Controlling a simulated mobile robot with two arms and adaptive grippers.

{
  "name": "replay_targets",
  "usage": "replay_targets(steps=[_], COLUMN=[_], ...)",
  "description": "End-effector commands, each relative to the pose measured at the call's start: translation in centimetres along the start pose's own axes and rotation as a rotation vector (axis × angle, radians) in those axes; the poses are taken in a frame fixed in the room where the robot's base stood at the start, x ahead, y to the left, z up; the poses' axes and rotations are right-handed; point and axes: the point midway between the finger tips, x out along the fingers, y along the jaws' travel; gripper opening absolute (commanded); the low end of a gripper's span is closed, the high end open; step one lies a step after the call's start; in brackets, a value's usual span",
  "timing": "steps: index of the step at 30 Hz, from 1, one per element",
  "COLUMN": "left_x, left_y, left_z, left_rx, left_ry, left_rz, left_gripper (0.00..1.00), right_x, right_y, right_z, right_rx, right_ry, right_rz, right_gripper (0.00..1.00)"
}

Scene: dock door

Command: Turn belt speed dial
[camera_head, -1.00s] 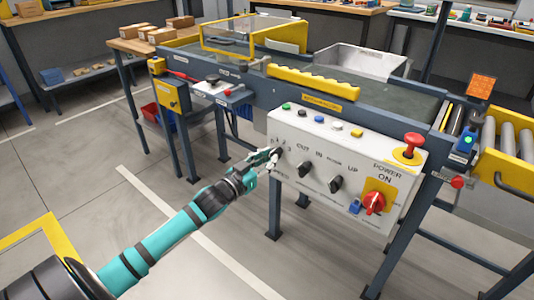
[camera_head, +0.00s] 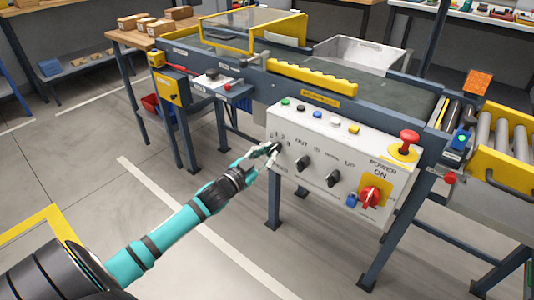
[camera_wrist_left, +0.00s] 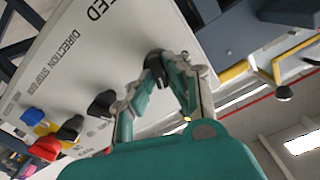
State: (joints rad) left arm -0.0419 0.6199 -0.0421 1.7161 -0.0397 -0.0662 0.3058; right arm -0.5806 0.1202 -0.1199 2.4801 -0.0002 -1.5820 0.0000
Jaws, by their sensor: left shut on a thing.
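The belt speed dial (camera_head: 276,147) is the dark leftmost knob on the white control panel (camera_head: 318,182), beside small printed numbers. My left gripper (camera_head: 271,151) reaches it from the left, its fingertips closed on it, so the dial is mostly hidden in the head view. In the left wrist view the black dial (camera_wrist_left: 155,63) sits between the fingertips of my left gripper (camera_wrist_left: 168,75), below the lettering "EED". I cannot read its setting. My right gripper is out of view.
A red mushroom button (camera_head: 409,137) and several small buttons top the panel. The conveyor (camera_head: 385,98) lies behind; open floor is at left.

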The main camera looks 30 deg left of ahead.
Motion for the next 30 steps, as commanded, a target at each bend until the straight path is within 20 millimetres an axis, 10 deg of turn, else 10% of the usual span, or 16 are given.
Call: replay_targets(steps=[6,12,23,30], left_x=[0.0,0.0,-0.6,-4.5], left_y=[0.1,0.0,0.0,0.2], left_z=[0.0,0.0,0.1,0.2], left_rx=[-0.001,-0.001,-0.002,-0.003], left_ry=[0.001,0.001,0.000,-0.003], left_rz=[0.001,0.001,0.000,0.003], left_gripper=[0.00,0.36,0.36,0.36], right_x=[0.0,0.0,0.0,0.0], right_y=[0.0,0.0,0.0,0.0], right_z=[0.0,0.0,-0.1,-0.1], right_rx=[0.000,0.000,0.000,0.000], right_ry=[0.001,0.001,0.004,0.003], right_rz=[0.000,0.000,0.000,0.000], right_gripper=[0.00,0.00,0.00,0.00])
